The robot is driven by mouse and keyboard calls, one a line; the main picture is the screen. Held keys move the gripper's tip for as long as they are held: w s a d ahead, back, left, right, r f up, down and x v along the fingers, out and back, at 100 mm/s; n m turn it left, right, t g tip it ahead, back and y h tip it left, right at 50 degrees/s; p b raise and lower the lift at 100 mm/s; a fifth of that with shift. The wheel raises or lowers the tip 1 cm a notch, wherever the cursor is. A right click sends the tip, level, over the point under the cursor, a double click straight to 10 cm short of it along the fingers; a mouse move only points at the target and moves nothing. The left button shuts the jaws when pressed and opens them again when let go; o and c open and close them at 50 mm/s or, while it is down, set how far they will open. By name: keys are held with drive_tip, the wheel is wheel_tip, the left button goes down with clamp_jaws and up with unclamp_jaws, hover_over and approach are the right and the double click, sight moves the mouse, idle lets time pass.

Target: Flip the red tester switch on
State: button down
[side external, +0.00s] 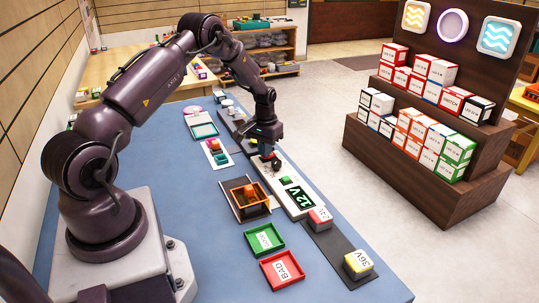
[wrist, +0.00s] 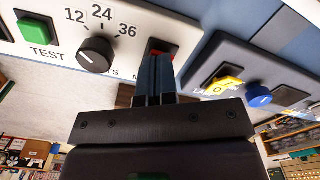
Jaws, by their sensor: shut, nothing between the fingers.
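My gripper (side external: 270,160) points down over the far end of the tester. In the wrist view my gripper (wrist: 155,60) is shut and empty, with fingertips at the red switch. Whether they touch it is unclear.
Beside the switch are a black dial (wrist: 95,54) marked 12, 24, 36 and a green TEST button (wrist: 34,27). A dark panel (wrist: 215,55) with a yellow switch and blue knob adjoins. Green (side external: 281,246) and red BAD (side external: 303,278) trays lie at the near end.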

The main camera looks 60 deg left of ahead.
drive_tip(key=shift+f, duration=0.15)
drive_tip(key=shift+r, duration=3.55)
